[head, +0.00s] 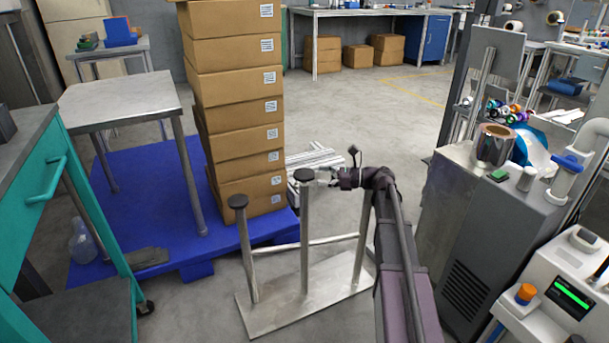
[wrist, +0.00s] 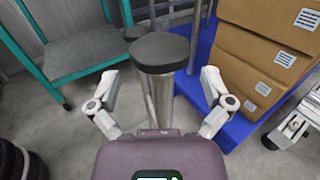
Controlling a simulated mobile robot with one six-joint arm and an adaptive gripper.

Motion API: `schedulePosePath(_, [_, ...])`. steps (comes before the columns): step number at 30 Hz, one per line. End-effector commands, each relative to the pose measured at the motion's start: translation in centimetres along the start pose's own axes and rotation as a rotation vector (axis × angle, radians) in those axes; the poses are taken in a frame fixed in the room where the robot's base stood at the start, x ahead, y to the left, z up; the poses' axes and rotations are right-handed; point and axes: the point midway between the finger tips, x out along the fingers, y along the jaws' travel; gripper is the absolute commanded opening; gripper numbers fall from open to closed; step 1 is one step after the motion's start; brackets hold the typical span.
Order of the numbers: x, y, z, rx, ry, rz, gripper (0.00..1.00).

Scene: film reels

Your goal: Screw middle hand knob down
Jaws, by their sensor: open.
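A metal stand (head: 320,297) on the floor carries upright posts. The middle post has a round black hand knob (head: 304,174) on top. A second black knob (head: 238,201) tops the left post. The right post (head: 361,235) stands beside my arm; I make out no knob on it. My gripper (head: 323,177) is open at the right side of the middle knob, at about its height. In the wrist view my gripper (wrist: 161,82) has its fingers spread left and right of the middle knob and post (wrist: 163,52). I cannot tell whether either finger touches. The left knob (wrist: 133,32) shows behind.
Stacked cardboard boxes (head: 235,140) stand on a blue pallet (head: 140,200) behind the stand. A teal cart (head: 45,185) is at left. A grey machine (head: 480,215) is at right. Open floor (head: 370,115) lies beyond.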

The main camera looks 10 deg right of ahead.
Motion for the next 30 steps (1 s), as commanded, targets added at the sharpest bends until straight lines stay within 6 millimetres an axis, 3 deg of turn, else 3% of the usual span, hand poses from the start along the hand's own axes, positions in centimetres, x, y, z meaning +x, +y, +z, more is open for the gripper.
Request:
schedulePosePath(10, [4.0,0.0,0.0,0.0,0.0,0.001,1.0])
schedulePosePath(25, [4.9,0.0,0.0,0.0,0.0,0.0,1.0])
schedulePosePath(30, [4.9,0.0,0.0,0.0,0.0,0.0,0.49])
